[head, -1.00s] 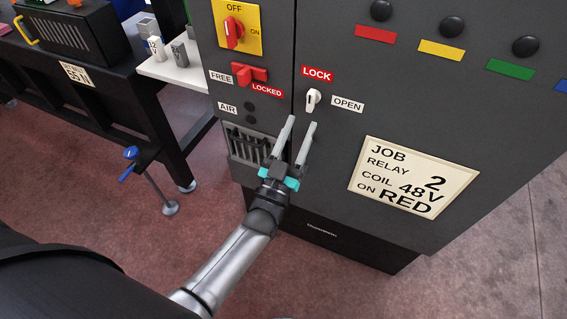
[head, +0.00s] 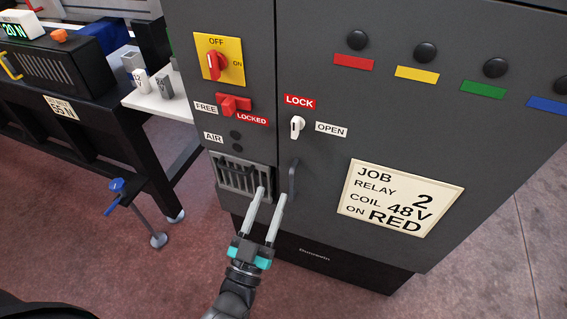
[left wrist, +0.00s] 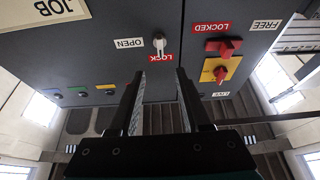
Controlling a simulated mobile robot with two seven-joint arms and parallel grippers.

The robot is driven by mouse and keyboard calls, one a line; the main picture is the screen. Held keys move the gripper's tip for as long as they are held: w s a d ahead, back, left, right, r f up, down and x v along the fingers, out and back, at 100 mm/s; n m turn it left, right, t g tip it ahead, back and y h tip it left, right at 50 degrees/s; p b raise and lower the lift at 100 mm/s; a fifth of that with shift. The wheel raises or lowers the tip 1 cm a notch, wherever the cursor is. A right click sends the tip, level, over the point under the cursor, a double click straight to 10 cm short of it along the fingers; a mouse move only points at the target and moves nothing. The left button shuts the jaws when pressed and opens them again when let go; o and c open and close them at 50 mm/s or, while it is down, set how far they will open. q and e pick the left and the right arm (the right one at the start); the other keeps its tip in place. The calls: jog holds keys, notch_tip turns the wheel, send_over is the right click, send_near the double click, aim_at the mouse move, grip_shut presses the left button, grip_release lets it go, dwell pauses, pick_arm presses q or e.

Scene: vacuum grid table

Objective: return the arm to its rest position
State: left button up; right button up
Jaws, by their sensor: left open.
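My left gripper (head: 271,192) is in front of the lower part of the dark grey cabinet (head: 320,220) in the head view. Its two grey fingers are apart with nothing between them. A dark door handle (head: 293,180) shows just right of the fingertips, and a vent grille (head: 240,178) lies behind and left of them. In the left wrist view the open fingers (left wrist: 160,82) point towards the cabinet front, with the white key switch (left wrist: 160,43) beyond them. My right gripper is in neither view.
The cabinet carries a red rotary switch (head: 216,66) on a yellow plate, a red latch (head: 234,104), the key switch (head: 296,127) between LOCK and OPEN, and a job card (head: 400,197). A black bench (head: 75,125) stands at the left, with a blue-handled clamp (head: 118,188). Floor is open between.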

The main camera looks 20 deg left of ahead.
pick_arm(q)
jog(key=s+f+m+g, duration=0.1)
jog(key=s+f+g, duration=0.25)
jog(key=f, duration=0.55)
jog(key=s+f+g+h, duration=0.15)
jog(key=f+g, duration=0.25)
jog(key=f, duration=0.5)
jog(key=s+f+m+g+y, duration=0.1)
jog(key=s+f+g, duration=0.3)
jog(key=f, duration=0.5)
jog(key=s+a+f+g, duration=0.1)
jog(key=s+f+g, duration=0.2)
jog(key=s, duration=0.4)
jog(key=s+a+f+g+y, duration=0.1)
jog(key=s+a+f+g, duration=0.1)
jog(key=s+f, duration=0.4)
jog(key=s+a+f+g, duration=0.1)
jog(key=s+f+g, duration=0.3)
jog(key=s, duration=0.6)
jog(key=shift+a+f+g, duration=0.15)
jog(key=shift+f+g, duration=0.05)
jog(key=shift+g, duration=0.15)
